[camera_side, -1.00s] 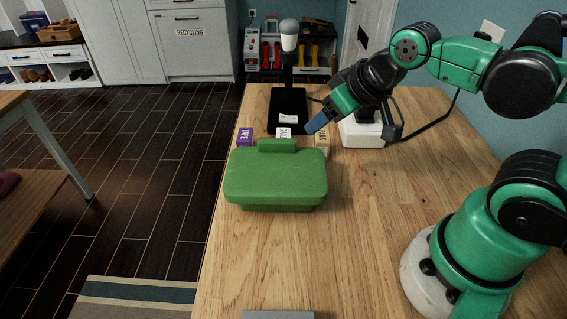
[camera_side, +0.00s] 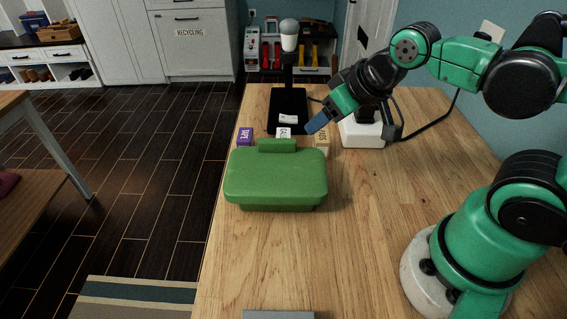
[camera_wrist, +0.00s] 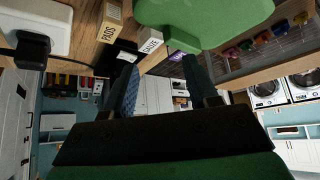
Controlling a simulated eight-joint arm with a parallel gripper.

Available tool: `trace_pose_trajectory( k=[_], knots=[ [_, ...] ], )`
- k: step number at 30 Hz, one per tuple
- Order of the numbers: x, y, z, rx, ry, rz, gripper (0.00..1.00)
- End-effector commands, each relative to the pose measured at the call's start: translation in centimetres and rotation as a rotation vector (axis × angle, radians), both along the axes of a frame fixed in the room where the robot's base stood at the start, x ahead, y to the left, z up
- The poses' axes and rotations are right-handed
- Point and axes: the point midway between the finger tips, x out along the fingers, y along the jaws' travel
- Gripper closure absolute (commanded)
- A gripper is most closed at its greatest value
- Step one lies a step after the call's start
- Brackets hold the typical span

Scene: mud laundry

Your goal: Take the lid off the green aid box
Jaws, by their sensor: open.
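The green aid box (camera_side: 276,180) stands on the wooden counter with its green lid (camera_side: 275,172) on top. A raised green block (camera_side: 277,145) shows at the lid's far edge. In the wrist view, part of the green box (camera_wrist: 205,20) fills the upper middle. My gripper (camera_side: 315,127) is in the air behind and to the right of the box, apart from it, its blue finger pointing down and left. In the wrist view my gripper (camera_wrist: 165,85) shows two blue fingers spread apart with nothing held between them.
Behind the box are a purple tape box (camera_side: 245,136), a white gauze box (camera_side: 284,133) and a tan pads box (camera_side: 322,143). A lamp on a black base (camera_side: 288,108) and a white device (camera_side: 362,133) stand farther back.

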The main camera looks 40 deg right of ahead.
Motion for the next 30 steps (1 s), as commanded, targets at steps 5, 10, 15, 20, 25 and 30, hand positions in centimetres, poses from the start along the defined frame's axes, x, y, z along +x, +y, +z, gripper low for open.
trace_pose_trajectory(
  k=[5,10,15,20,25,30],
  knots=[
    [0.0,0.0,0.0,0.0,0.0,0.0,0.42],
    [0.0,0.0,0.0,0.0,0.0,0.0,0.42],
    [0.5,0.1,0.1,-0.016,0.03,0.051,0.42],
    [2.2,0.5,0.1,-0.06,0.124,0.258,0.42],
    [4.4,1.1,-0.5,-0.085,0.198,0.538,0.42],
    [5.7,1.4,-1.2,-0.088,0.216,0.729,0.42]
  ],
)
